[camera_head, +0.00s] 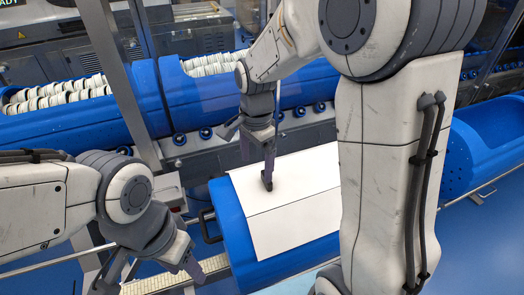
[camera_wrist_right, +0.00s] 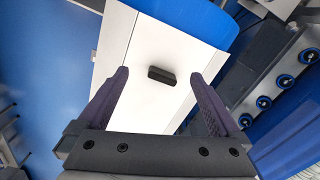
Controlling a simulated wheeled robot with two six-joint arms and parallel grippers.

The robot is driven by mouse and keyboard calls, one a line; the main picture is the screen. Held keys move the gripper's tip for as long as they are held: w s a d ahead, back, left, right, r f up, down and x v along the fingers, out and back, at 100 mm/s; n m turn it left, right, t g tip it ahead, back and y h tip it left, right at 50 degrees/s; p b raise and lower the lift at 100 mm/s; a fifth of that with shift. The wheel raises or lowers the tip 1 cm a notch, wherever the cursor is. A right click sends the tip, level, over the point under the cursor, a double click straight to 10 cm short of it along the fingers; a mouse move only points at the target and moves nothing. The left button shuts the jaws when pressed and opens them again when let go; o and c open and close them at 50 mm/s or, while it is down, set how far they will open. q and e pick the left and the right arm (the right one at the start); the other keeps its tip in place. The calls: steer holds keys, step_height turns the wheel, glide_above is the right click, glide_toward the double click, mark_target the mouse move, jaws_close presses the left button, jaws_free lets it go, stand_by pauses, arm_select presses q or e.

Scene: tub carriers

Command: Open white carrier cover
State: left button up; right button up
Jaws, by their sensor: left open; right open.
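The white carrier cover (camera_head: 292,222) lies closed on a blue tub carrier (camera_head: 236,245) in the middle of the head view. A seam runs across it. In the right wrist view, the cover (camera_wrist_right: 145,108) bears a small black handle (camera_wrist_right: 162,77). My right gripper (camera_head: 248,160) is above the cover, pointing down, open and empty. In its wrist view the handle appears between the two fingertips, apart from both; the height gap is unclear. My left gripper (camera_head: 150,277) is open and empty at the lower left, beside the carrier.
Blue troughs with white round items (camera_head: 62,95) stand behind on a roller conveyor (camera_head: 185,145). Another blue carrier (camera_head: 490,150) is at the right. A grey metal post (camera_head: 122,85) rises near my left arm. My right arm hides part of the cover.

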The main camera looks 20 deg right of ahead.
steer(key=d+m, duration=0.1)
steer(key=w+d+m, duration=0.1)
steer(key=w+d+m+p, duration=0.1)
steer(key=shift+w+d+r+m, duration=0.2)
steer(key=shift+w+d+m, duration=0.05)
steer(key=shift+d+m, duration=0.1)
step_height(320, 180, down, 10)
steer(key=shift+p, duration=0.95)
arm_select(q)
step_height(320, 180, up, 4)
steer(key=shift+a+r, duration=0.1)
arm_select(e)
jaws_close()
